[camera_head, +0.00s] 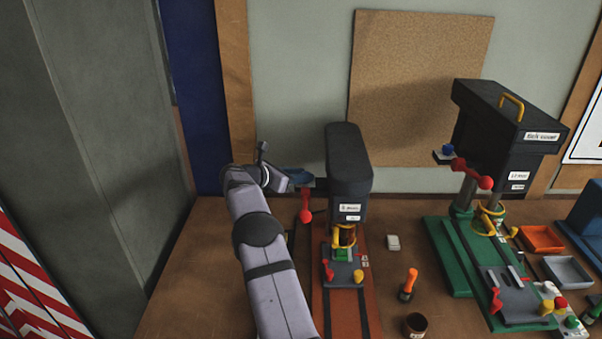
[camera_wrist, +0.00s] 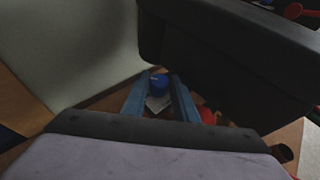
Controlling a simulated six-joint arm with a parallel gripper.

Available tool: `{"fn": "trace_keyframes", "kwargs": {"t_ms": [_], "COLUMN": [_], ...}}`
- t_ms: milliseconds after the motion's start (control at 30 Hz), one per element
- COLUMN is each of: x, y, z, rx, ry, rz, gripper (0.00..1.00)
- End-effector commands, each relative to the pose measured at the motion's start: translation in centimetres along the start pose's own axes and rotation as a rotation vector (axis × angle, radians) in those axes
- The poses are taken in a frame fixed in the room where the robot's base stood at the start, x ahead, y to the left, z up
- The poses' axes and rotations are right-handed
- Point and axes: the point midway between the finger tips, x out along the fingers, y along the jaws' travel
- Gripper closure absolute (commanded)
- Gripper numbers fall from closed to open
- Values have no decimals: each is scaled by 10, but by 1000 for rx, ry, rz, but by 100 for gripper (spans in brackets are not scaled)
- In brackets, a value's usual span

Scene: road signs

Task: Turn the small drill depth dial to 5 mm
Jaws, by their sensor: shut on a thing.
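The small drill (camera_head: 348,165) is a dark upright machine on a rust-coloured base, with white labels on its front. My gripper (camera_head: 300,178) is at the left side of its head. In the wrist view, the blue fingers of my gripper (camera_wrist: 160,86) are around a blue dial (camera_wrist: 158,82), one on each side, and shut on it. A pale plate (camera_wrist: 158,103) shows just below the dial. The dial is hidden in the head view. Its scale and setting cannot be read.
The small drill's red-knobbed lever (camera_head: 305,206) is just below my gripper. A larger drill (camera_head: 510,130) on a green base stands to the right. An orange-handled tool (camera_head: 408,284), a brown cup (camera_head: 415,325) and a small pale block (camera_head: 393,242) are between them.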

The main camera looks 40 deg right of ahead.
Motion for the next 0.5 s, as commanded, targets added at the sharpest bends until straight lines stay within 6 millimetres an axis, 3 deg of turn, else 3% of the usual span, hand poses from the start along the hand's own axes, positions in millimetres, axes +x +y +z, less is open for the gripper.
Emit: {"fn": "trace_keyframes", "kwargs": {"t_ms": [133,167,233,500], "x": [0,0,0,0], "y": [0,0,0,0], "z": [3,3,2,1], "rx": [2,2,2,1], "ry": [-4,-4,-4,-1], "rz": [2,2,2,1], "gripper": [96,71,55,55]}}
